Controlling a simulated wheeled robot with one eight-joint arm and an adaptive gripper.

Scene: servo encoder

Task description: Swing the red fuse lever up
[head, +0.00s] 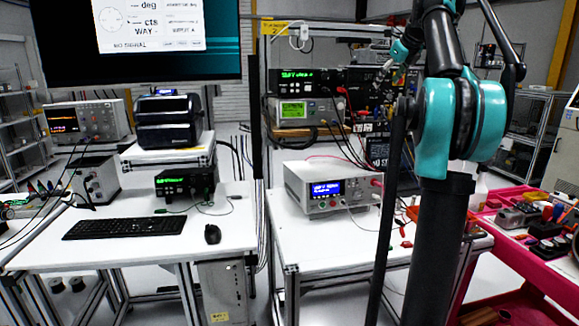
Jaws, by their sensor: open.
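My arm rises through the right of the head view, with teal joints and dark links. My gripper (380,86) is small and dark beyond the arm, in front of the instrument rack's right side. It is open, and I see nothing held in it. It blends into the dark equipment and cables behind it, so its fingers are hard to make out. I cannot clearly pick out the red fuse lever. The area around the gripper is cluttered, and my arm hides part of the bench.
A white bench (325,245) holds a power supply (325,188) with a blue display. Stacked instruments (305,80) stand behind it. A pink cart (530,260) with tools is at right. Another desk with a keyboard (125,227) is at left. Cables hang near the rack.

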